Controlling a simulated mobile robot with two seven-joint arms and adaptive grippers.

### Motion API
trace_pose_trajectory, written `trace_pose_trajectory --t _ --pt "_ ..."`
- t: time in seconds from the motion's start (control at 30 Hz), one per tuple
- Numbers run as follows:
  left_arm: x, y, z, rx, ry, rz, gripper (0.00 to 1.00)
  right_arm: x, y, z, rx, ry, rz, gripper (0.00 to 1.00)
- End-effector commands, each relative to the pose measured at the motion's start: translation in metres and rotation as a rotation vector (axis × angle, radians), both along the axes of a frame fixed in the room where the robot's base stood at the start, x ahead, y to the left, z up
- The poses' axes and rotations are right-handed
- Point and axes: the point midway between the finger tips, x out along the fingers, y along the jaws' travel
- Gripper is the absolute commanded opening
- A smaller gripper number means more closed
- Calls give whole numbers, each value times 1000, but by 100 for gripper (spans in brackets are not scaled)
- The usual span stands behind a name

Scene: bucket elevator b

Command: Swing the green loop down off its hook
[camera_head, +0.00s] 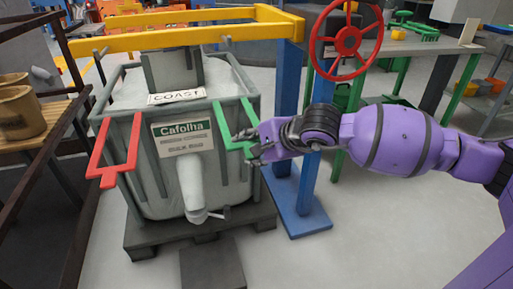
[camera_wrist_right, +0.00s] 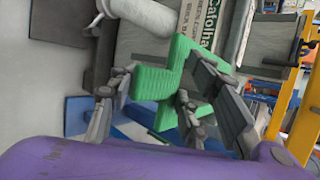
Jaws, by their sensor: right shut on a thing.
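The green loop (camera_head: 222,121) is at the front right side of the grey bin (camera_head: 152,203), right of the "Cafolha" label. Its upper end meets the bin's rim region. My right gripper (camera_head: 249,146) reaches in from the right and is shut on the loop's lower part. In the right wrist view the green loop (camera_wrist_right: 152,84) passes between the fingers of the gripper (camera_wrist_right: 150,97). I cannot make out the hook clearly. My left gripper is not in view.
A matching red loop (camera_head: 107,168) is at the bin's front left. A white spout (camera_head: 192,182) sticks out below the label. A yellow beam (camera_head: 180,33) crosses above, on blue posts (camera_head: 311,150). A red handwheel (camera_head: 345,40) stands at the upper right. Floor at front right is clear.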

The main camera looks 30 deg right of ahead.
Motion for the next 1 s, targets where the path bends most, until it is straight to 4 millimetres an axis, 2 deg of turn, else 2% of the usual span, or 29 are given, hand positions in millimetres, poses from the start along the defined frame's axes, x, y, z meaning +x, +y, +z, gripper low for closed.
trace_pose_trajectory --t 0.17,0.7,1.0 --pt "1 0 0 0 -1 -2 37 -15 -5 5 -6 14 -2 28" --pt "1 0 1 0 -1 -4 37 -65 -17 51 1 10 -1 28" --pt "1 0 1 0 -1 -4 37 -85 -22 72 2 3 0 28"
